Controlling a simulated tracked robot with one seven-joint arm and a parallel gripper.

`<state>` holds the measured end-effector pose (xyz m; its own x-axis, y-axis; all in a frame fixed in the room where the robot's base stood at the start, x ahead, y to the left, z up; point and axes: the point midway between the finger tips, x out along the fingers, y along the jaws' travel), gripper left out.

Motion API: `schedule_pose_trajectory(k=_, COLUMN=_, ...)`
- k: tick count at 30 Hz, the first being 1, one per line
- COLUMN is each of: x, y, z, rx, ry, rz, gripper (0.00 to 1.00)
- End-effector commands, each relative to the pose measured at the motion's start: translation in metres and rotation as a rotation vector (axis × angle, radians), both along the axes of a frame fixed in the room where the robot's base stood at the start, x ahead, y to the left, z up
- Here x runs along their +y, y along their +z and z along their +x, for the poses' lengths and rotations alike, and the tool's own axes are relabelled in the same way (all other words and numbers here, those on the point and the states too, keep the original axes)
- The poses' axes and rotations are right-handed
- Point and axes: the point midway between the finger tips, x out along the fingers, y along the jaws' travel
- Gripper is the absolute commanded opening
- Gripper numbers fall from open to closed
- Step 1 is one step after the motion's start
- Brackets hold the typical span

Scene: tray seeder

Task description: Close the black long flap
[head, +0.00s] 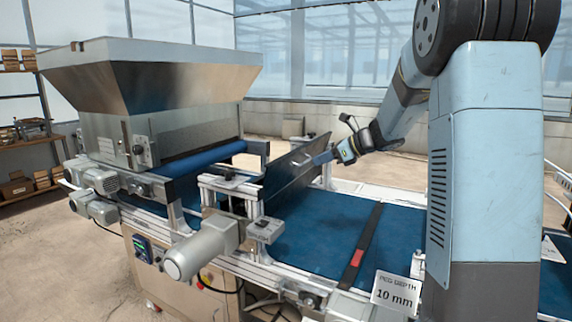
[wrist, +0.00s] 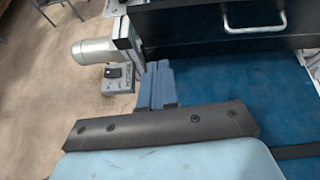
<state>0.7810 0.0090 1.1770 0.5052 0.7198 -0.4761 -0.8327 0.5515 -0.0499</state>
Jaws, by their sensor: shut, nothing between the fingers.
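The black long flap (head: 290,178) is a dark, long panel standing tilted across the blue belt in the head view. In the wrist view the flap (wrist: 195,28) spans the top right, with a silver bracket or handle (wrist: 255,25) on its face. My gripper (head: 322,158) is at the flap's right side in the head view, near its upper far part. In the wrist view its blue fingers (wrist: 157,72) are together and empty, pointing toward the flap's left end. I cannot tell whether the fingertips touch the flap.
A steel hopper (head: 150,90) stands at the left above a blue roller (head: 205,158). A grey motor (head: 200,250) juts out at the front. The blue belt (head: 320,225) carries a black crossbar (head: 362,245) with a red mark. A "10 mm" sign (head: 396,291) stands at the front edge.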

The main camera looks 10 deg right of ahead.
Motion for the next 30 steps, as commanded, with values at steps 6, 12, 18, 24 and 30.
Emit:
schedule_pose_trajectory(k=6, x=-0.002, y=-0.006, z=0.016, rx=0.029, ry=-0.043, rz=0.053, gripper=0.00)
schedule_pose_trajectory(k=12, x=0.017, y=-0.018, z=0.029, rx=0.030, ry=-0.039, rz=0.051, gripper=0.00)
schedule_pose_trajectory(k=18, x=0.042, y=-0.034, z=0.047, rx=0.030, ry=-0.040, rz=0.051, gripper=0.00)
schedule_pose_trajectory(k=24, x=0.066, y=-0.050, z=0.065, rx=0.029, ry=-0.039, rz=0.050, gripper=0.00)
schedule_pose_trajectory(k=30, x=0.087, y=-0.042, z=0.080, rx=0.026, ry=-0.040, rz=0.050, gripper=0.00)
